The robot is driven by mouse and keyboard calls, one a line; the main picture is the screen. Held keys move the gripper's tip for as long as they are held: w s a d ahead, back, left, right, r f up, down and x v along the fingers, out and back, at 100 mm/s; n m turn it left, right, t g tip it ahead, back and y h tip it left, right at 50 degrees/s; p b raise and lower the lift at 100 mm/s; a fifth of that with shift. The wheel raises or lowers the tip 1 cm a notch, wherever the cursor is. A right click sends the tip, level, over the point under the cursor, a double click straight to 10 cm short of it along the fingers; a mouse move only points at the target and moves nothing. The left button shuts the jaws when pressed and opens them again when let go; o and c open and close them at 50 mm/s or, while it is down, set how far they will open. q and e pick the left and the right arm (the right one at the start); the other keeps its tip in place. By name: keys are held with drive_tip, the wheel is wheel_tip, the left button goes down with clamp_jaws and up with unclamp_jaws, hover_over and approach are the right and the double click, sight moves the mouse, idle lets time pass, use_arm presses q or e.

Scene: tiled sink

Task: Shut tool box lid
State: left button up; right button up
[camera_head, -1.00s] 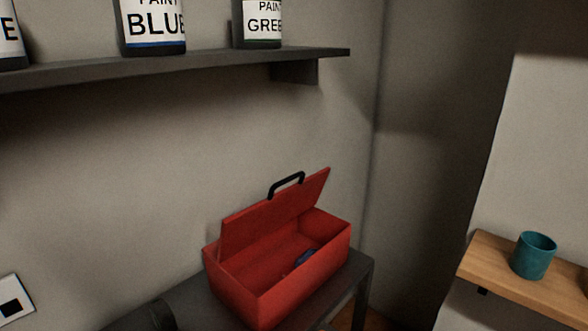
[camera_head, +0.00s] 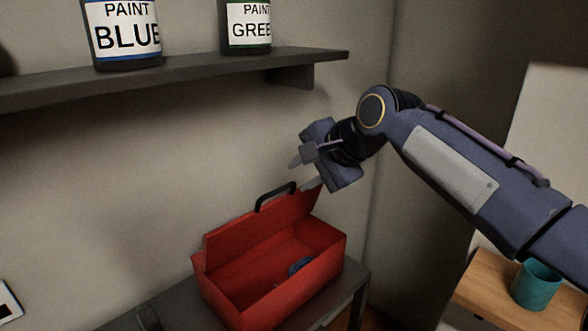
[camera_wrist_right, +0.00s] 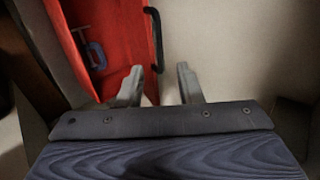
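The red tool box (camera_head: 322,262) stands on a dark table with its lid (camera_head: 240,235) raised on the wall side. A black handle (camera_head: 274,195) sits on the lid's top edge, and a blue object (camera_head: 300,265) lies inside the box. My right gripper (camera_head: 306,173) is above the lid's right end, close to its upper corner, with its fingers apart. In the right wrist view the open fingers (camera_wrist_right: 158,84) show nothing held between them; the lid's handle (camera_wrist_right: 153,38) is just beyond the left finger. I cannot tell whether a finger touches the lid. My left gripper is out of view.
A dark shelf (camera_head: 190,73) with paint cans (camera_head: 122,32) hangs above the box. A wooden ledge (camera_head: 482,292) with a teal cup (camera_head: 535,284) is at right, below my right arm. The wall is close behind the lid.

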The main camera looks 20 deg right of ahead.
sight(280, 191)
drive_tip(key=b+x, duration=0.2)
drive_tip(key=x, duration=0.6)
drive_tip(key=shift+w+a+f, duration=0.1)
drive_tip(key=shift+w+f, duration=0.1)
drive_tip(key=shift+f, duration=0.1)
drive_tip(key=shift+x, duration=0.9)
drive_tip(key=shift+f, duration=0.1)
drive_tip(key=shift+w, duration=0.1)
drive_tip(key=shift+f, duration=0.1)
drive_tip(key=shift+c, duration=0.5)
drive_tip(key=c, duration=0.4)
